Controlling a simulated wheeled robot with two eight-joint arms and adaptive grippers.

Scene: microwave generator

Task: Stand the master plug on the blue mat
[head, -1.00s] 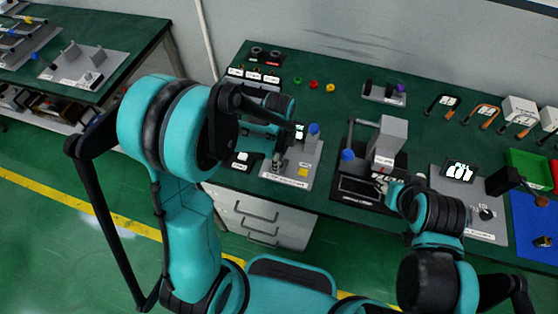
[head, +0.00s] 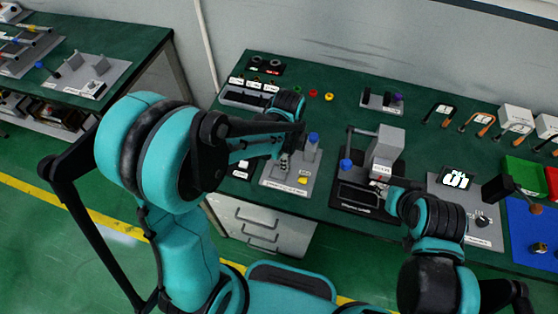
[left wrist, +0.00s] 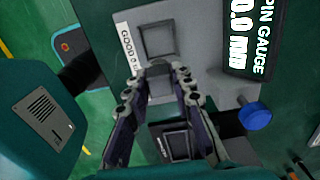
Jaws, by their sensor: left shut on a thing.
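The blue mat (head: 530,225) lies at the far right of the green bench in the head view. A small dark and brass-coloured piece (head: 541,248) is on it, too small to identify. My left gripper (left wrist: 158,72) is over the pin gauge fixture (head: 298,172) at the left, shut on a small grey piece (left wrist: 160,88). The fingers hide part of this piece, and I cannot tell whether it is the master plug. My right gripper (head: 380,184) is by the black fixture in the middle; its fingers are too small to read.
A black-based fixture (head: 355,197) with a grey block and blue knob stands mid-bench. The pin gauge display (left wrist: 245,38) and blue knob (left wrist: 255,116) are close to my left fingers. A grey panel (head: 470,212) and green bin (head: 524,176) stand near the mat.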

